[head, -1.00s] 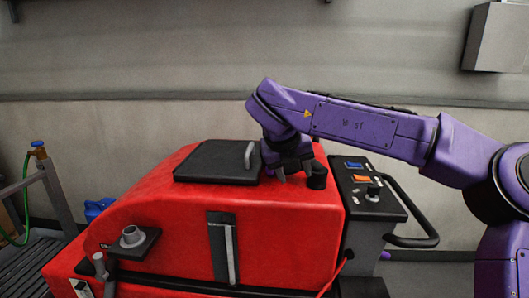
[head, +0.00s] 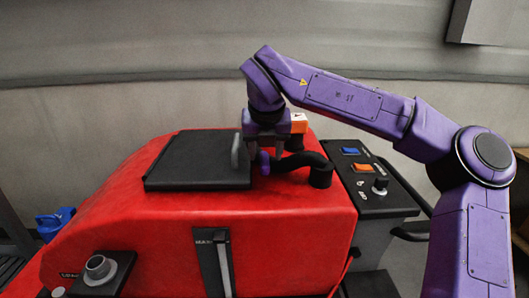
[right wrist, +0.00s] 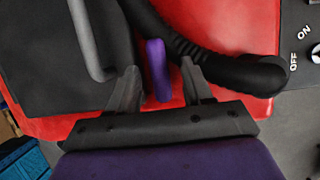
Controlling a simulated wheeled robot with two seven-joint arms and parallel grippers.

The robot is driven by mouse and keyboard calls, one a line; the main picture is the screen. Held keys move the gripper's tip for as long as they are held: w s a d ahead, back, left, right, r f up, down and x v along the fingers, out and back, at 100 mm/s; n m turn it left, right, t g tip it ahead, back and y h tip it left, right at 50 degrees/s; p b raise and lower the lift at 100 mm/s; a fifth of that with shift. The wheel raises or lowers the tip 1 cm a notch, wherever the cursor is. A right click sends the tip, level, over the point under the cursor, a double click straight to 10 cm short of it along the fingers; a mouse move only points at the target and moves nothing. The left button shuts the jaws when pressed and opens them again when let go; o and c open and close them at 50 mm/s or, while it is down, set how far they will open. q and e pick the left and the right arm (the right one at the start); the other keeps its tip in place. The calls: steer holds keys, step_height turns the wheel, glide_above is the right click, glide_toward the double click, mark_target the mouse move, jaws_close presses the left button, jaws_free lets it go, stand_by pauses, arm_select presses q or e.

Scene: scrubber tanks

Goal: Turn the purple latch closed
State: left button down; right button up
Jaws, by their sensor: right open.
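The purple latch (right wrist: 155,66) is a short bar on the red machine, beside the black lid. In the right wrist view it lies between the fingers of my open right gripper (right wrist: 159,80), with space showing on both sides; whether it is within finger depth is hard to tell. In the head view a small part of the latch (head: 263,163) shows below my right gripper (head: 264,149), which points down at the lid's right edge. The black lid (head: 190,165) lies flat, with a grey handle (head: 236,156) on its right side. My left gripper is not in view.
A black hose (head: 300,161) curves close to the right of the latch. A control panel (head: 375,190) with blue and orange switches stands right of the red machine (head: 290,225). A blue item (head: 54,222) is at the left.

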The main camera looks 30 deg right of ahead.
steer(key=shift+x, duration=0.95)
steer(key=shift+s+a+r, duration=0.1)
steer(key=shift+r, duration=0.05)
jaws_close()
